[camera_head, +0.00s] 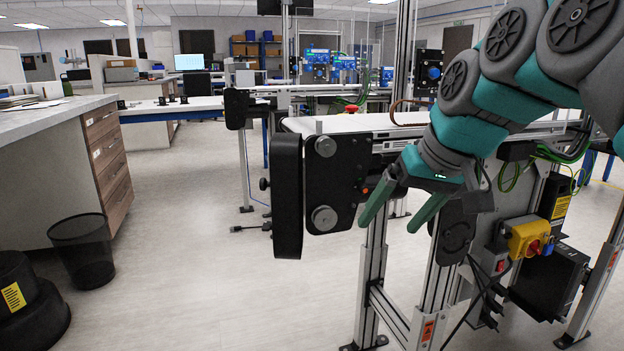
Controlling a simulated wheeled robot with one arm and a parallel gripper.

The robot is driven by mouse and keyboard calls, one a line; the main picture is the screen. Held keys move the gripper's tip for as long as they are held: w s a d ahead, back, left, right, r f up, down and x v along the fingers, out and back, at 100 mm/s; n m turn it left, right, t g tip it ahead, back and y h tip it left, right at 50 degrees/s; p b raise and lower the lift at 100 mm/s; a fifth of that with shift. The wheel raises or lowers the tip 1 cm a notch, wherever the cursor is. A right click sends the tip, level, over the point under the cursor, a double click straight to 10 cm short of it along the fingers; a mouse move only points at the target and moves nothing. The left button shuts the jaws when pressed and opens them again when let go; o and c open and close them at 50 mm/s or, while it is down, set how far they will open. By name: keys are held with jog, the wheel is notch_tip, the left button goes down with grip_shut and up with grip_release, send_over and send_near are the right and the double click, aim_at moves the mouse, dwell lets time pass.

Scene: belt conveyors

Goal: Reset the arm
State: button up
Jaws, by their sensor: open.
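My arm comes in from the upper right, with teal and dark grey links. My gripper (393,227) hangs at its end, with two green fingers pointing down and to the left. The fingers are spread apart with nothing between them. The gripper is in front of the near end of a belt conveyor (350,123), beside the black end plate. The arm hides part of the conveyor's right side.
A yellow and red switch box (528,237) sits on the conveyor frame at the right. A counter with wooden drawers (106,150), a black waste bin (83,250) and a black step stool (28,305) stand at the left. The floor (210,260) between is clear.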

jog(key=s+d+f+m+g+h, duration=0.1)
jog(key=s+f+g, duration=0.5)
jog(key=s+f, duration=1.8)
notch_tip(320, 180, down, 4)
jog(key=shift+s+d+r+m+h, duration=0.1)
jog(key=shift+s+d+m+h, duration=0.2)
jog(key=shift+d+h, duration=0.7)
jog(key=shift+a, duration=0.25)
